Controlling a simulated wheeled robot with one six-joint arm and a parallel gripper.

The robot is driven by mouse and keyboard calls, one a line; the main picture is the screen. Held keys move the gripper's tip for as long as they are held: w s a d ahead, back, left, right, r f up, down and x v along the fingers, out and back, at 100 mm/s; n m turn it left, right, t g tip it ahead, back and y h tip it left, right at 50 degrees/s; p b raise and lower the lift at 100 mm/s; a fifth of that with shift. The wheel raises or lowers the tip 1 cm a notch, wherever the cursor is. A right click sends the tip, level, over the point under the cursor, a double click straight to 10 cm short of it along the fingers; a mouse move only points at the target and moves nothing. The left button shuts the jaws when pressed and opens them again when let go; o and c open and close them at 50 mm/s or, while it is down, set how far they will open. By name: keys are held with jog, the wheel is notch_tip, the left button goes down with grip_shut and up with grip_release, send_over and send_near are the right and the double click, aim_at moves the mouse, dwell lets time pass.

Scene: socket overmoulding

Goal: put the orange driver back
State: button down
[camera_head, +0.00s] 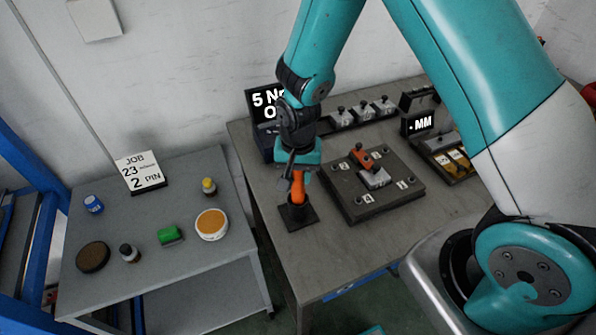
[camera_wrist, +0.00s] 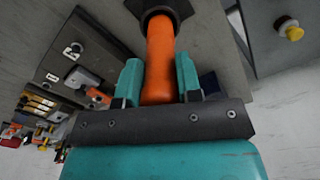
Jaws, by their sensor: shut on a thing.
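The orange driver (camera_head: 298,187) stands upright at the black holder (camera_head: 298,217) on the left front part of the grey workbench. My gripper (camera_head: 298,172) is above the holder and shut on the driver's upper part. In the wrist view the orange handle (camera_wrist: 160,62) lies between the two teal fingers of my gripper (camera_wrist: 160,82). Its far end meets the dark round mouth of the holder (camera_wrist: 178,6). How deep the driver sits in the holder is hidden.
A dark fixture plate (camera_head: 350,205) with an orange-handled clamp (camera_head: 364,158) lies right of the holder. A display (camera_head: 258,115) stands behind, partly hidden by my arm. A side table (camera_head: 190,262) at left bears a green block (camera_head: 170,236), an orange-topped tin (camera_head: 212,224) and small bottles.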

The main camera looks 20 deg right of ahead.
jog(key=shift+f, duration=0.15)
jog(key=shift+f, duration=0.2)
jog(key=c, duration=0.8)
grip_release()
jog(key=shift+r, duration=0.1)
notch_tip(320, 180, up, 12)
jog(key=b, duration=0.3)
jog(key=shift+f, duration=0.2)
jog(key=s+a+r+n+y, duration=0.1)
jog(key=s+r+n, duration=0.3)
jog(key=s, duration=0.2)
jog(key=s+a+r+n+y, duration=0.1)
jog(key=s+a+r+n, duration=0.1)
jog(key=s+r+n, duration=0.2)
jog(key=s+a+r+n+y, duration=0.1)
jog(key=s+r+n, duration=0.3)
jog(key=s, duration=0.6)
jog(key=shift+a+r+n+y, duration=0.25)
jog(key=shift+r+n+y, duration=0.1)
jog(key=shift+y, duration=0.25)
